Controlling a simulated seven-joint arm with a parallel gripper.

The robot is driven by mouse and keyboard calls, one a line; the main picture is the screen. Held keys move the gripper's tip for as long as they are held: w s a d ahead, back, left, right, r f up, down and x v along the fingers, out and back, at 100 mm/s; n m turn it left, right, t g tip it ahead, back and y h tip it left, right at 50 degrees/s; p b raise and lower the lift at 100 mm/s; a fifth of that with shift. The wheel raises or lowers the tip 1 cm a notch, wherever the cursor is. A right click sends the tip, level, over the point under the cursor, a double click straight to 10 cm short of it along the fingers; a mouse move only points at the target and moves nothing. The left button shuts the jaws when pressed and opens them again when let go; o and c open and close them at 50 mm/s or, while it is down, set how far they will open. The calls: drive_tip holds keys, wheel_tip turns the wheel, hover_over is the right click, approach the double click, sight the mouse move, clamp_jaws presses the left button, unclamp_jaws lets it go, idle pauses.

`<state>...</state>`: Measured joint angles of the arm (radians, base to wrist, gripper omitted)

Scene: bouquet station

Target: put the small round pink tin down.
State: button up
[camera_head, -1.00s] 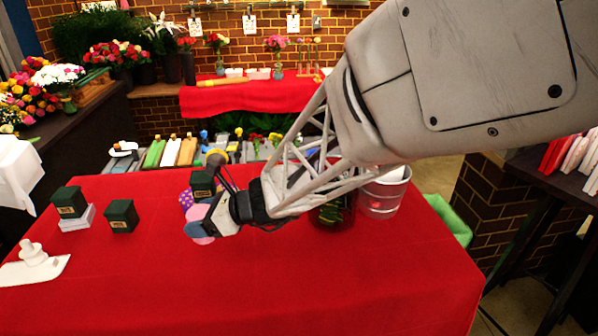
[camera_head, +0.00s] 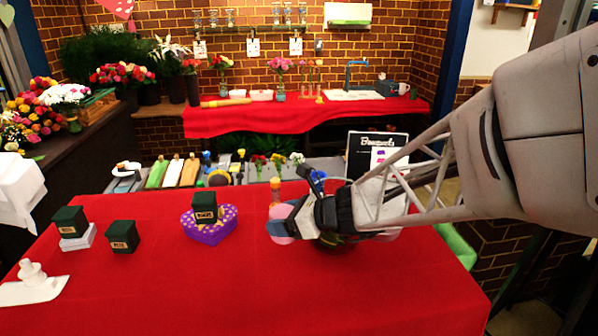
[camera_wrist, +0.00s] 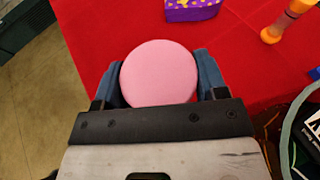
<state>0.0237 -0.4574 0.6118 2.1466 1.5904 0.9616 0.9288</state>
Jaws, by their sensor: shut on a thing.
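The small round pink tin (camera_wrist: 158,73) sits between the two blue fingertips of my gripper (camera_wrist: 158,88) in the wrist view, one finger on each side. In the head view my gripper (camera_head: 277,228) is shut on the tin (camera_head: 284,211), with pink showing above and below a blue finger. The tin is right of the purple heart-shaped box (camera_head: 208,233), apart from it, over the red-clothed table (camera_head: 215,285). I cannot tell how far it is above the cloth.
A dark green box (camera_head: 204,206) stands on the purple box. An orange-topped bottle (camera_head: 275,193) stands just behind my gripper. A dark round vessel (camera_head: 336,246) is partly hidden under my arm. The front middle cloth is clear.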

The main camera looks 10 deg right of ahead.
drive_tip(key=s+d+f+m+t+h, duration=0.2)
drive_tip(key=d+m+t+h, duration=0.1)
drive_tip(key=d, duration=1)
drive_tip(key=s+d+f+m+t+h, duration=0.2)
drive_tip(key=d+m+t+h, duration=0.1)
drive_tip(key=d, duration=1)
drive_tip(key=shift+m+h, duration=0.4)
drive_tip(key=shift+m, duration=0.5)
drive_tip(key=shift+a+f, duration=0.1)
drive_tip(key=shift+f, duration=2.2)
drive_tip(key=shift+f, duration=1.8)
drive_tip(key=shift+f, duration=0.15)
drive_tip(key=o, duration=1)
drive_tip(key=shift+c, duration=0.2)
